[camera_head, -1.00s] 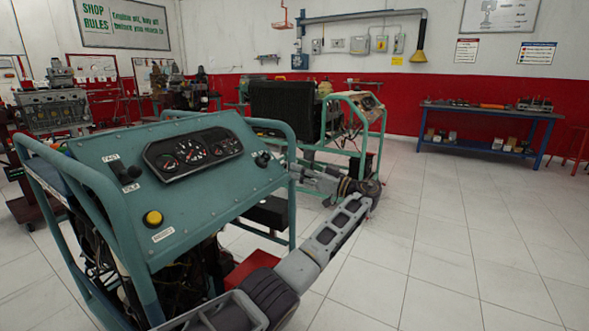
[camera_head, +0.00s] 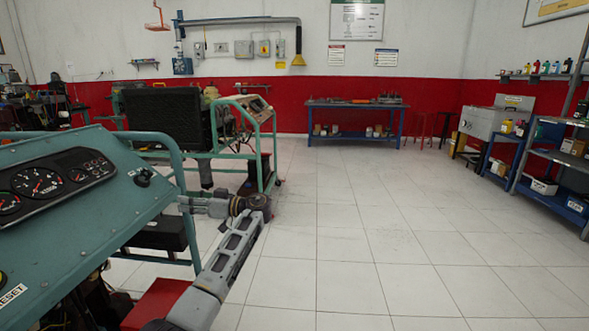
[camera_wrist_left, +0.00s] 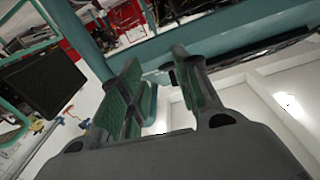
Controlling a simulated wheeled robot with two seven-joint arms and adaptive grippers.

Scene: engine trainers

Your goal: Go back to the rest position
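My left arm comes in from the bottom of the head view and bends back to the left at its joint. My left gripper (camera_head: 184,204) is beside the right side of the teal engine trainer (camera_head: 60,232), close to its tube frame; its fingertips are hard to make out there. In the left wrist view, the two fingers of this gripper (camera_wrist_left: 158,62) stand apart with a gap and hold nothing that I can see. A teal frame tube (camera_wrist_left: 75,40) passes just beyond them. My right gripper is not in view.
A second trainer with a black radiator (camera_head: 163,117) stands behind. A blue workbench (camera_head: 354,106) is at the back wall. A grey sink unit (camera_head: 492,122) and a shelf rack (camera_head: 552,200) stand at the right. The tiled floor (camera_head: 370,240) in the middle is clear.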

